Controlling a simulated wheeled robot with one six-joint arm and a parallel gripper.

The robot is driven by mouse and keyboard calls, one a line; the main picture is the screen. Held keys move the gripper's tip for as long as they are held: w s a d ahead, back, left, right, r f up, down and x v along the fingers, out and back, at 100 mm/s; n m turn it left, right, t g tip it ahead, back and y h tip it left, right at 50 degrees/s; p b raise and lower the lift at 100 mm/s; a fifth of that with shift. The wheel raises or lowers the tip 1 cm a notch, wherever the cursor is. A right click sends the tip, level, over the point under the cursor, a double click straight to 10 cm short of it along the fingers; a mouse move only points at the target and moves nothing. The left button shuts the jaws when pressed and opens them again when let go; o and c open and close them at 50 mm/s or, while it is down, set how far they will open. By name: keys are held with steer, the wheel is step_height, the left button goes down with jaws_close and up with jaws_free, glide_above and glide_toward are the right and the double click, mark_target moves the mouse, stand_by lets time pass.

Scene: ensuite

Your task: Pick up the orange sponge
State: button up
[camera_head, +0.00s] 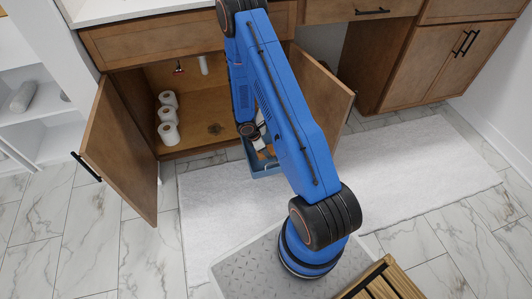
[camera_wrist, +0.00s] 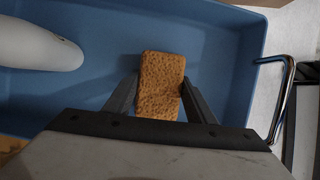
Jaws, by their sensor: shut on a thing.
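The orange sponge (camera_wrist: 161,84) shows in the wrist view as a brown-orange block with a pitted surface. My gripper (camera_wrist: 158,90) has a dark finger on each side of it and is shut on it. The sponge is over or inside a blue bin (camera_wrist: 215,40); I cannot tell whether it touches the bin floor. In the head view my arm hides most of the bin (camera_head: 262,168), and I cannot make out the sponge there.
A white rounded bottle (camera_wrist: 40,45) lies in the bin at the left. A metal handle (camera_wrist: 282,90) is at the bin's right. The cabinet's open left door (camera_head: 120,150) and right door (camera_head: 322,92) flank the bin area. Several toilet rolls (camera_head: 168,115) stand inside the cabinet.

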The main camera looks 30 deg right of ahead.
steer(key=shift+r, duration=5.15)
